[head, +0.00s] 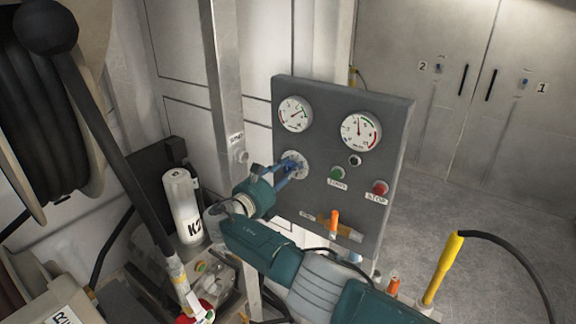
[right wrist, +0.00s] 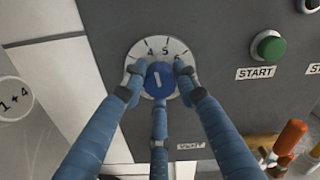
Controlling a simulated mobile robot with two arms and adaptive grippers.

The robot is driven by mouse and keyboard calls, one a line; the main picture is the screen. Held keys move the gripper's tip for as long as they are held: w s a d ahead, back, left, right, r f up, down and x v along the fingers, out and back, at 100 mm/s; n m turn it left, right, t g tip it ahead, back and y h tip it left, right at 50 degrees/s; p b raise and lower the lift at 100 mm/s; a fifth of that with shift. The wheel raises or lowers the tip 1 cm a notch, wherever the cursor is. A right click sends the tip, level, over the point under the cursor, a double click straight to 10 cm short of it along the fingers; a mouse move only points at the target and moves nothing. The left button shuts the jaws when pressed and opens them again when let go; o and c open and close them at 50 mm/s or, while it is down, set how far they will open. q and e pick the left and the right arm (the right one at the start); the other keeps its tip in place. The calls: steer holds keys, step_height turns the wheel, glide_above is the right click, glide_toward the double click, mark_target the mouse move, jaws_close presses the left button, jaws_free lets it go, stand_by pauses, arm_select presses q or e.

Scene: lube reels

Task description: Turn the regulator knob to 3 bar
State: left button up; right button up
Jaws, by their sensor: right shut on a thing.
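The regulator knob (right wrist: 159,79) is blue with a white pointer line and sits on a white numbered dial (right wrist: 146,46) on the grey control panel (head: 330,92). In the right wrist view the numbers 4, 5 and 6 show above the knob; the rest of the dial is partly hidden by fingers. My right gripper (right wrist: 160,80) is shut on the knob, with blue fingers at both sides and one below. In the head view the right gripper (head: 291,167) reaches the dial from the lower left. My left gripper is not in view.
Two gauges (head: 295,114) (head: 361,131) sit above on the panel. A green START button (head: 337,173), a red STOP button (head: 380,187) and an orange lever (head: 334,220) are close by. A white K2 cylinder (head: 182,205) and a hose reel (head: 45,110) stand left.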

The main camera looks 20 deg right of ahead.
steer(key=n+p, duration=0.1)
steer(key=n, duration=0.2)
steer(key=shift+a+r+n, duration=0.1)
steer(key=shift+r+n, duration=0.05)
steer(key=shift+n, duration=0.25)
steer(key=n, duration=0.5)
stand_by(0.4)
steer(key=o, duration=1.2)
steer(key=shift+w, duration=0.1)
steer(key=shift+c, duration=0.2)
